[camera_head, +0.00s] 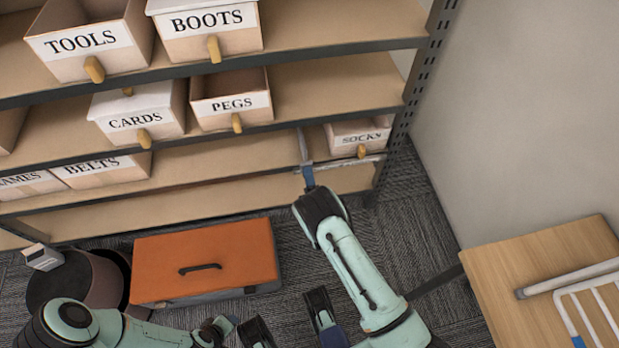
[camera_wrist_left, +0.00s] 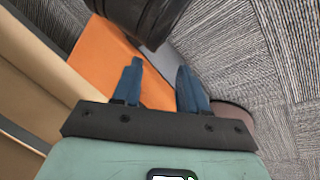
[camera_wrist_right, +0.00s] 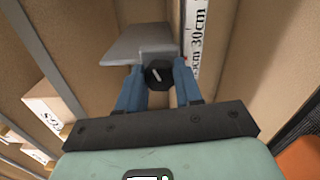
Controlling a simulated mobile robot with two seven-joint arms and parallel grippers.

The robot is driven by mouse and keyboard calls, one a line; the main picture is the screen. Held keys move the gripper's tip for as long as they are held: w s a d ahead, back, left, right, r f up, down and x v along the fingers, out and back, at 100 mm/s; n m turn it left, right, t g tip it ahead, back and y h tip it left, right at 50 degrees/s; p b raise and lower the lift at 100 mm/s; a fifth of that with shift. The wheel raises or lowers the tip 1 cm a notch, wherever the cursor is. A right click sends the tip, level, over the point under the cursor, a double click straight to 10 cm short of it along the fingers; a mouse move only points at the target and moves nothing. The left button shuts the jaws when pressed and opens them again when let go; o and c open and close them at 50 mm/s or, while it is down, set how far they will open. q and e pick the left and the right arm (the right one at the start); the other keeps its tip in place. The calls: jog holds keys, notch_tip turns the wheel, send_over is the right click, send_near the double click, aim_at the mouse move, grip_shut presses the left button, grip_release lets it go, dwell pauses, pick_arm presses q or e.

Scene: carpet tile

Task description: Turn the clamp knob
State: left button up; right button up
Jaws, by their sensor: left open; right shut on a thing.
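The clamp knob (camera_wrist_right: 157,73) is small, black and faceted with a pale line on its face. It sits between the blue fingertips of my right gripper (camera_wrist_right: 157,80), which is shut on it. Behind the knob is the grey metal clamp body (camera_wrist_right: 138,45). In the head view my right gripper (camera_head: 308,178) reaches the lower shelf edge, and its fingers hide the knob there. My left gripper (camera_wrist_left: 159,75) is open and empty, low above the floor, with an orange toolbox beyond its fingers in the left wrist view.
The SOCKS box (camera_head: 360,135) is right of my right gripper. The orange toolbox (camera_head: 225,252) and a dark round container (camera_head: 60,285) stand on the carpet. A wooden table (camera_head: 520,285) is at right.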

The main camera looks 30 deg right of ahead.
jog(key=o, duration=1)
jog(key=shift+o, duration=0.2)
jog(key=shift+s, duration=0.1)
pick_arm(q)
jog(key=shift+g+h, duration=0.4)
jog(key=shift+g, duration=0.3)
jog(key=s+r+p, duration=0.1)
jog(key=s+d+r, duration=0.1)
jog(key=s+d+r+p, duration=0.1)
jog(key=s, duration=0.1)
jog(key=shift+s+p, duration=0.1)
jog(key=shift+p, duration=0.2)
pick_arm(e)
jog(key=v, duration=1.3)
jog(key=shift+s, duration=0.15)
